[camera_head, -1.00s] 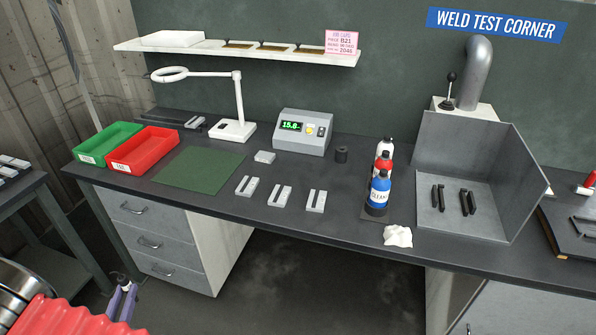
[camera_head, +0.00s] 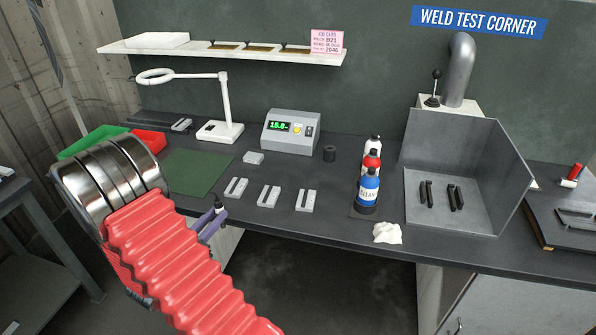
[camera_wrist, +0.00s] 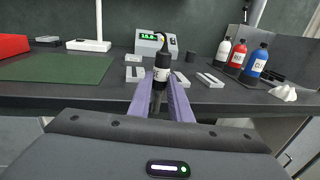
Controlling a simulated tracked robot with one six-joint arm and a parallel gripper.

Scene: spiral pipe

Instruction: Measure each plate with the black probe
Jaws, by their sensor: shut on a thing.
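My gripper (camera_head: 213,221) has purple fingers, shut on the black probe (camera_wrist: 161,68). In the wrist view the probe stands upright between the fingers, with a pale label on its side. In the head view the gripper is at the bench's front edge, below the plates and apart from them. Three grey slotted plates lie in a row: a left plate (camera_head: 236,187), a middle plate (camera_head: 268,195) and a right plate (camera_head: 307,200). A grey meter (camera_head: 291,131) behind them has a green display that appears to read 15.8. A small grey block (camera_head: 253,158) lies before it.
A green mat (camera_head: 195,172) lies left of the plates. My arm partly covers the red tray (camera_head: 150,142) and green tray (camera_head: 88,142). A lamp (camera_head: 219,131), dark cylinder (camera_head: 329,153), bottles (camera_head: 369,190) and white rag (camera_head: 387,233) stand around. A metal booth (camera_head: 470,150) is right.

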